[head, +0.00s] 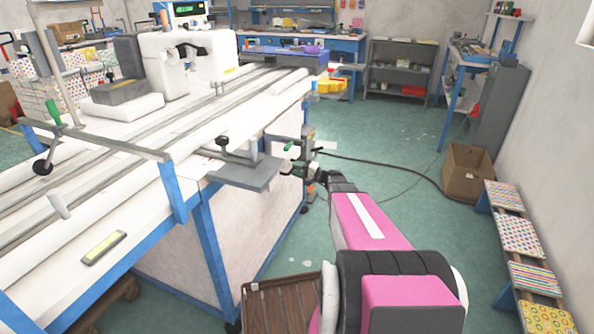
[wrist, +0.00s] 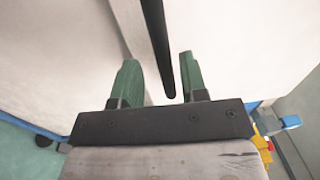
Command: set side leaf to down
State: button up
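The side leaf looks to be the flat grey panel (head: 245,172) on the near long side of the white sewing table (head: 120,165). It sticks out roughly level from the table edge. My gripper (head: 289,157) is just right of the leaf, beside the table's end. In the wrist view my gripper (wrist: 158,62) has its green fingers spread apart. A dark thin bar (wrist: 160,45) runs into the gap between them, nearer the right finger. I cannot tell whether this bar belongs to the leaf. No grip on it shows.
A white panel (wrist: 70,50) fills much of the wrist view behind the fingers. A black cable (head: 390,168) lies across the green floor. A cardboard box (head: 467,172) and a low shelf of patterned pieces (head: 518,236) stand at the right. A brown slatted crate (head: 280,302) is low in front.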

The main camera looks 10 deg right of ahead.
jog(key=v, duration=1)
jog(key=shift+s+d, duration=0.2)
jog(key=shift+d, duration=0.15)
jog(key=shift+a, duration=0.1)
jog(key=s+a+f+n+g+h, duration=0.1)
jog(key=s+a+n+g+h, duration=0.2)
jog(key=s+a, duration=0.35)
jog(key=s+a+f+n+g+h, duration=0.1)
jog(key=s+a+f+g+h, duration=0.1)
jog(key=s+a+g, duration=0.4)
jog(key=s+r+n+g+h, duration=0.1)
jog(key=s+r+n+h, duration=0.1)
jog(key=s+h, duration=0.8)
jog(key=shift+s+a+n+h, duration=0.3)
jog(key=shift+s+n, duration=0.1)
jog(key=shift+s, duration=0.15)
jog(key=shift+f+g, duration=0.1)
jog(key=shift+g, duration=0.2)
